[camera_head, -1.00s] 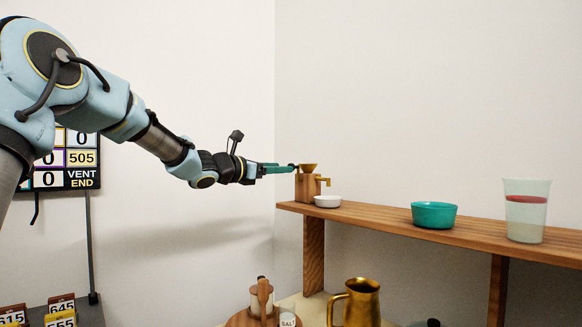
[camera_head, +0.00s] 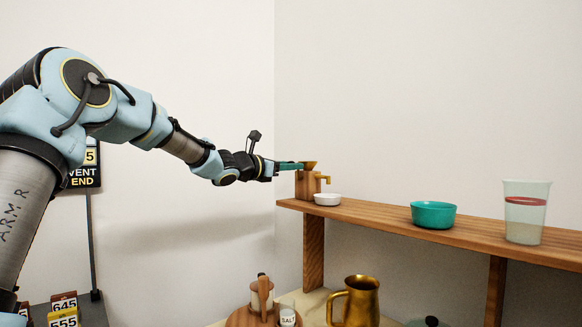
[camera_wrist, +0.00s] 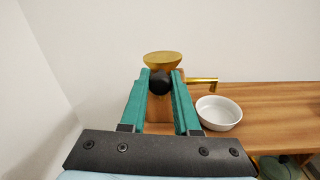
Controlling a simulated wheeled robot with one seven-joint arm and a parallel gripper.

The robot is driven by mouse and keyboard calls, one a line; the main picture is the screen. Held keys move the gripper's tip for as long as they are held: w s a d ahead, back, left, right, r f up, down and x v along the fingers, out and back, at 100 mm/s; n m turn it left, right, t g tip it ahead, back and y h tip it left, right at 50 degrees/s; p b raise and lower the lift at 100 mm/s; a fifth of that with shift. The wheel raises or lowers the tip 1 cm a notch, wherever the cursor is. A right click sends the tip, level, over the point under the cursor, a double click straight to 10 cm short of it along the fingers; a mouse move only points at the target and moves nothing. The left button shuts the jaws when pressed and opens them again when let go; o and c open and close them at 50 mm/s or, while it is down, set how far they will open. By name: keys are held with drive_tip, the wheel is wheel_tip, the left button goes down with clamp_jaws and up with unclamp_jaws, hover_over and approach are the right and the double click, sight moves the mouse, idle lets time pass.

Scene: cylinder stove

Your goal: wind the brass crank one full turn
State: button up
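The wooden mill (camera_head: 307,187) stands at the left end of the shelf with a brass funnel (camera_head: 309,166) on top. A bent brass piece (camera_head: 323,179) sticks out from its right side; it also shows in the wrist view (camera_wrist: 203,80). A round black knob (camera_wrist: 160,84) is in front of the mill, and the brass crank arm behind it is hidden. My gripper (camera_wrist: 161,82) reaches in from the left with its teal fingers on either side of the knob. The knob fills the gap between the fingertips, which look shut on it. In the head view my gripper (camera_head: 299,166) hides the knob.
A white bowl (camera_head: 327,199) stands close to the mill, under the bent brass piece. Further right on the shelf (camera_head: 380,215) are a teal bowl (camera_head: 433,215) and a tall cup (camera_head: 525,212). A brass jug (camera_head: 357,302) stands below. The wall is close at left.

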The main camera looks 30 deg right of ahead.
clamp_jaws()
drive_tip(key=shift+s+f+b, duration=0.1)
drive_tip(key=shift+f+b, duration=0.05)
drive_tip(key=shift+b, duration=0.45)
